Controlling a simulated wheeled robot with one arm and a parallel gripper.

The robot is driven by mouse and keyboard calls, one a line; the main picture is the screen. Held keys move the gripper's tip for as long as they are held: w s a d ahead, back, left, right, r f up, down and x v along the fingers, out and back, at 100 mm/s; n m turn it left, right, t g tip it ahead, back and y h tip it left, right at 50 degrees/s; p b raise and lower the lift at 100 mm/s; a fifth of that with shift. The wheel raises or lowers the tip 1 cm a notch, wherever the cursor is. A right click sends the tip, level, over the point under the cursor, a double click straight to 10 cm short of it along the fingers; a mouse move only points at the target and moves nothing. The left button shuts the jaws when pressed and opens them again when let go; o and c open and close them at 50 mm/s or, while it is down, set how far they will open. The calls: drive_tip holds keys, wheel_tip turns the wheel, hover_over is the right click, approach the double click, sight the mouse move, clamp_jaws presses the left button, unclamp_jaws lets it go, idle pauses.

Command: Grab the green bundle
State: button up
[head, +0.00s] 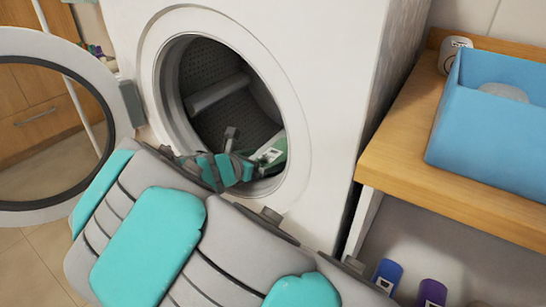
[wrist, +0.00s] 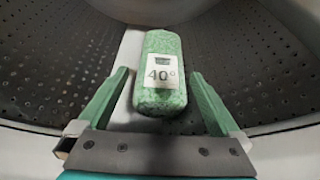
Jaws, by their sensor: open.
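The green bundle (wrist: 164,98) is a speckled green roll with a white label reading 40°. It lies inside the washing machine drum, and part of it shows in the head view (head: 277,151) just beyond my gripper. My gripper (wrist: 160,88) is open, with one green finger on each side of the bundle's near end. Gaps show between the fingers and the bundle. In the head view my gripper (head: 262,155) reaches through the round door opening, low in it.
The washing machine (head: 345,60) has its round door (head: 15,206) swung open to the left. The perforated drum wall (wrist: 60,75) surrounds the bundle. A wooden shelf (head: 400,135) on the right holds a blue bin (head: 490,135). Purple and blue bottles (head: 431,292) stand below.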

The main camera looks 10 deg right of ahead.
sight(276, 154)
drive_tip(key=shift+x, duration=3.2)
drive_tip(key=shift+d, duration=0.1)
drive_tip(key=shift+c, duration=0.2)
drive_tip(key=shift+r, duration=0.1)
drive_tip(key=c, duration=1.3)
